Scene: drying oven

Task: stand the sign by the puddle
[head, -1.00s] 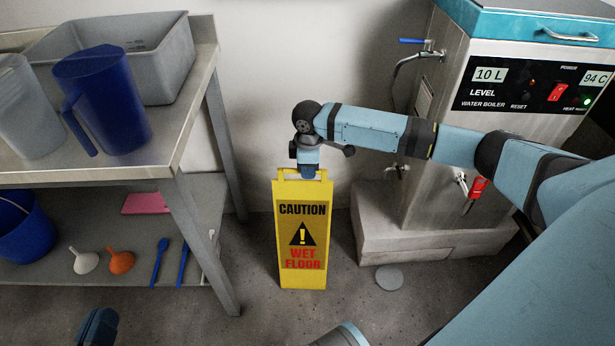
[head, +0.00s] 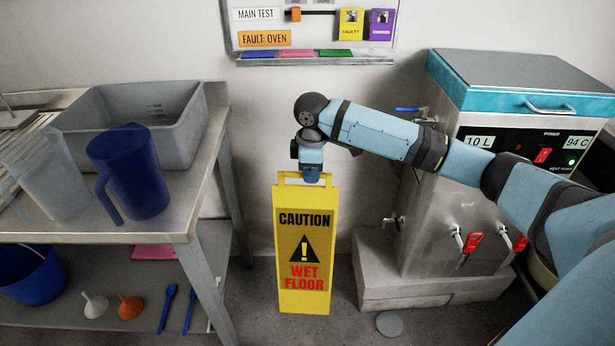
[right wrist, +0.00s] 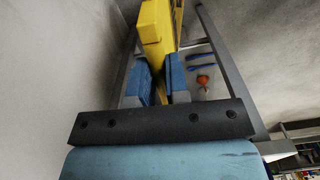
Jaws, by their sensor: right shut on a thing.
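The yellow caution wet floor sign (head: 303,255) is upright and folded flat in the head view, between the steel table and the water boiler. My right gripper (head: 311,176) is shut on the handle at its top. In the right wrist view the sign's yellow edge (right wrist: 156,30) lies between the blue fingers (right wrist: 163,80). I cannot tell for sure whether its foot is clear of the floor. No puddle can be made out clearly; a round grey patch (head: 389,324) lies on the floor before the boiler. My left gripper is not in view.
The steel table (head: 165,236) at left holds a grey basin (head: 185,130) and a blue jug (head: 135,180). The water boiler (head: 440,225) stands on a plinth (head: 420,290) at right, its red-handled taps (head: 473,242) sticking out. A whiteboard hangs behind.

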